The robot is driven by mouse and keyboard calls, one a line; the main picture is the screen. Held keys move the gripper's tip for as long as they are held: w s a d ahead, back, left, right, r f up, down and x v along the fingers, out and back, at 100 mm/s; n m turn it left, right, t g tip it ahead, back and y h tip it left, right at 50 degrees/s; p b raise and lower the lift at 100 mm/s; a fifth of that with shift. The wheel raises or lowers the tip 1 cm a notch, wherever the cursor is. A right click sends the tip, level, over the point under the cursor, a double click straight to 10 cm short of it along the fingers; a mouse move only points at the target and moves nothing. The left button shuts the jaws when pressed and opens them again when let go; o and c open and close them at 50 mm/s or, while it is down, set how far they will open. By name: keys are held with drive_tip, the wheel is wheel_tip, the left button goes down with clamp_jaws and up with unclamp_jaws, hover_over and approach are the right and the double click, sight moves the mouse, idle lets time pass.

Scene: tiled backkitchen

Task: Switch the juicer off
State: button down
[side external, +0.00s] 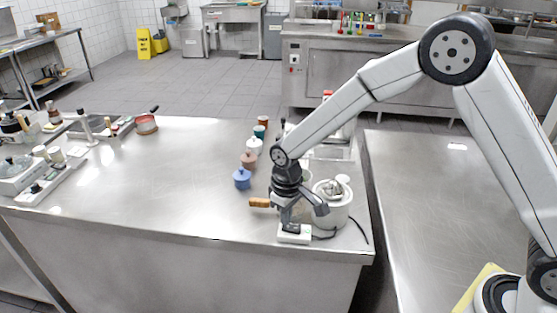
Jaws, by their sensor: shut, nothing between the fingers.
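The juicer (336,212) is a white round appliance near the front right corner of the steel table. My gripper (291,224) points down just left of it, with its fingers shut and empty. The fingertips are right at a small white switch box (292,238) with a dark rocker on top, by the table's front edge. A dark cord runs from near the box toward the juicer. I cannot tell whether the fingertips touch the rocker or which way it is set; my gripper partly hides it.
A wooden handle (259,202) sticks out left of my gripper. A blue pot (242,179), a brown pot (248,160) and other lidded pots stand in a row behind. Another white switch strip (38,190) lies far left. The table's middle left is clear.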

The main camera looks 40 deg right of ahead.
sight(290, 227)
drive_tip(key=shift+f, duration=0.6)
idle(0.6)
drive_tip(key=shift+r, duration=3.5)
drive_tip(key=shift+s+d+r, duration=0.1)
drive_tip(key=shift+s+d, duration=0.2)
drive_tip(key=shift+d, duration=0.1)
drive_tip(key=s+d+m+t, duration=0.1)
drive_tip(key=s+d, duration=0.4)
drive_tip(key=s, duration=0.3)
drive_tip(key=s+d+m+t, duration=0.1)
drive_tip(key=s+d+m, duration=0.1)
drive_tip(key=s+d, duration=0.3)
drive_tip(key=s, duration=0.3)
drive_tip(key=shift+d+t, duration=0.3)
drive_tip(key=shift+r, duration=0.1)
